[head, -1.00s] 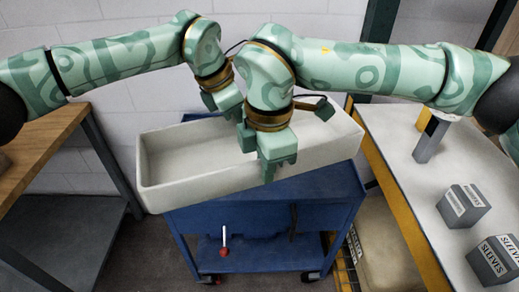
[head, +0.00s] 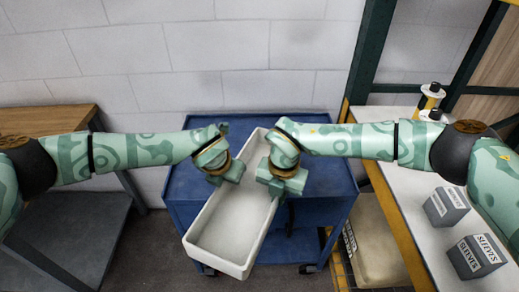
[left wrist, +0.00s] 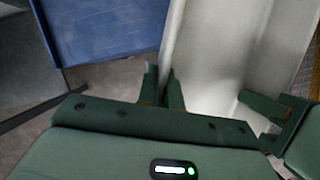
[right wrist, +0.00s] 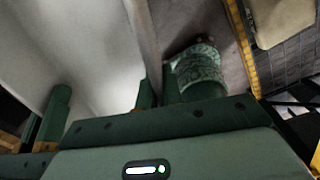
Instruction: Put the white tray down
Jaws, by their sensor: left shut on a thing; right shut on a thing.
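The white tray (head: 228,232) is a long, open, empty box, turned with its long side running away from me. It is over the blue cart (head: 330,195), and its near end sticks out past the cart's front edge. I cannot tell whether its bottom touches the cart top. My left gripper (head: 232,178) is shut on the tray's left long wall; its fingers (left wrist: 163,88) straddle that wall in the left wrist view. My right gripper (head: 282,190) is shut on the right long wall, also seen in the right wrist view (right wrist: 158,88). The arms hide parts of both rims.
A white-topped table (head: 400,182) stands to the right with grey SLEEVES boxes (head: 477,256) and black-and-yellow items (head: 431,97) on it. A wooden-topped bench (head: 45,118) stands to the left. The cart top shows bare on both sides of the tray.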

